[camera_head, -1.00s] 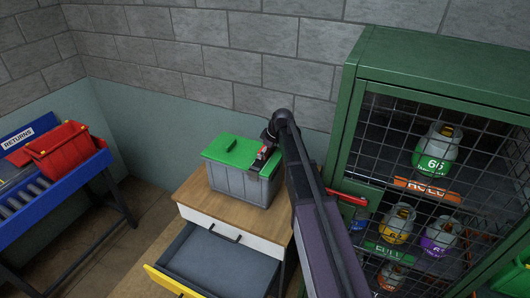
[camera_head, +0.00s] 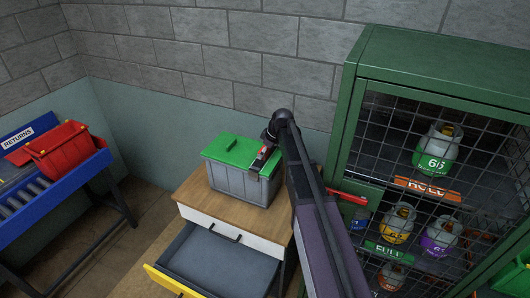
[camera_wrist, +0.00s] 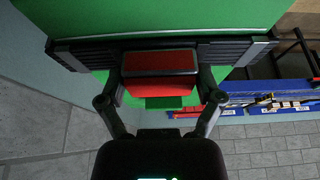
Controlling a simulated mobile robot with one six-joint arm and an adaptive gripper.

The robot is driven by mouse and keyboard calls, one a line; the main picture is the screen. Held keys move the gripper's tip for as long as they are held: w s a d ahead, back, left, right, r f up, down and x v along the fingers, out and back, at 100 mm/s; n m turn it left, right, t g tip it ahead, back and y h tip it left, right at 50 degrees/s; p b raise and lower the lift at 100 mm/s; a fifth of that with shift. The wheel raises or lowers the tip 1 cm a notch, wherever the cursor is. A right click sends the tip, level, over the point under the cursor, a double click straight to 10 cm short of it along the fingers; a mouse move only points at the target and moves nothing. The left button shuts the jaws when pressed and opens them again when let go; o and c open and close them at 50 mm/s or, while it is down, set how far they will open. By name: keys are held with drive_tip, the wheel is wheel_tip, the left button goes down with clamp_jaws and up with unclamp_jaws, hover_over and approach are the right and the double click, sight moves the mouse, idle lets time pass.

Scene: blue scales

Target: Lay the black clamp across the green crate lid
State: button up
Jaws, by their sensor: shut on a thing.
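The green lid (camera_head: 233,149) sits on a grey crate (camera_head: 240,183) on a wooden-topped cabinet; the lid also fills the top of the wrist view (camera_wrist: 160,18). My gripper (camera_wrist: 161,78) is shut on the black clamp (camera_wrist: 160,63), with a finger on each side of its red middle part. The clamp's ridged black bar runs crosswise over the lid in the wrist view. In the head view my gripper (camera_head: 264,153) is at the lid's right end. The clamp is small and partly hidden there, and I cannot tell whether it touches the lid.
A drawer (camera_head: 220,263) stands open below the crate. A green mesh cage (camera_head: 362,130) with gas cylinders stands close on the right, a red handle (camera_head: 347,196) sticking out. A blue returns table (camera_head: 60,205) with a red bin (camera_head: 63,150) is at left.

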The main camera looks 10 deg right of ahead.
drive_tip(key=o, duration=1)
drive_tip(key=shift+r, duration=0.15)
drive_tip(key=shift+r+p, duration=3.9)
drive_tip(key=shift+p, duration=0.15)
drive_tip(key=shift+f, duration=0.1)
drive_tip(key=s+f+m+g+h+b, duration=0.1)
drive_tip(key=s+f+m+b, duration=0.2)
drive_tip(key=s, duration=0.6)
drive_tip(key=s+f+m+g+h+b, duration=0.1)
drive_tip(key=s+f+m+b, duration=0.3)
drive_tip(key=s, duration=0.6)
drive_tip(key=s+f+m+h+b, duration=0.1)
drive_tip(key=s+f+m+b, duration=0.2)
drive_tip(key=s+f+b, duration=0.3)
drive_tip(key=s+f, duration=0.1)
drive_tip(key=s, duration=0.3)
drive_tip(key=shift+f+m+g+h+b, duration=0.3)
drive_tip(key=shift+f+m+g+h, duration=0.1)
